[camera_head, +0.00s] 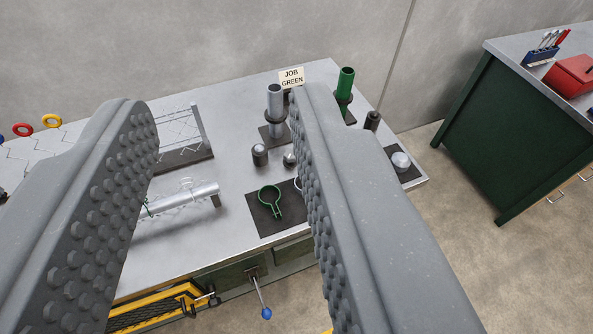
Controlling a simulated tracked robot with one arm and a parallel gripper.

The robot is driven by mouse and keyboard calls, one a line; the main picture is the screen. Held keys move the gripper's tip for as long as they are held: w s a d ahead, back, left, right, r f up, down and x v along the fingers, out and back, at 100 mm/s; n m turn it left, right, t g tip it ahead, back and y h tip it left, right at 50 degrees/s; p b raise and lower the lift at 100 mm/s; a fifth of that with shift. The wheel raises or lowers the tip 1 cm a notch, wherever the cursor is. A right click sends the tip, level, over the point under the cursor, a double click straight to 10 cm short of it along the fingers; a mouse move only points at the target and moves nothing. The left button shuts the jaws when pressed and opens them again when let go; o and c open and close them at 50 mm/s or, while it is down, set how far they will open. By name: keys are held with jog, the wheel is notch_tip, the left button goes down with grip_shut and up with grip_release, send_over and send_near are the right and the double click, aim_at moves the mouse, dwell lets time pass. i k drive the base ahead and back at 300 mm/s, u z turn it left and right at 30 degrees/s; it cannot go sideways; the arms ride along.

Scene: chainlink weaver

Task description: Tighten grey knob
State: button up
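My gripper (218,105) is open, with its two ribbed grey fingers wide apart and nothing between their pads. It is above and in front of a grey metal workbench (225,235). A light grey domed piece (401,160), which looks like the grey knob, sits on a dark plate at the bench's right end, to the right of my right finger and apart from it. A dark post with a silver rounded top (260,153) stands near the middle. I cannot tell for sure which one is the grey knob. The right finger hides part of the bench.
A grey tube (275,100) and a green tube (346,82) stand upright at the back by a "JOB GREEN" sign (291,77). A green ring clamp (269,200) lies on a dark mat. A blue-tipped lever (265,312) sticks out in front. A green cabinet (505,140) stands right.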

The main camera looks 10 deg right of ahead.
aim_at(288, 156)
jog(key=z, duration=0.35)
jog(key=i, duration=1.2)
jog(key=u, duration=0.25)
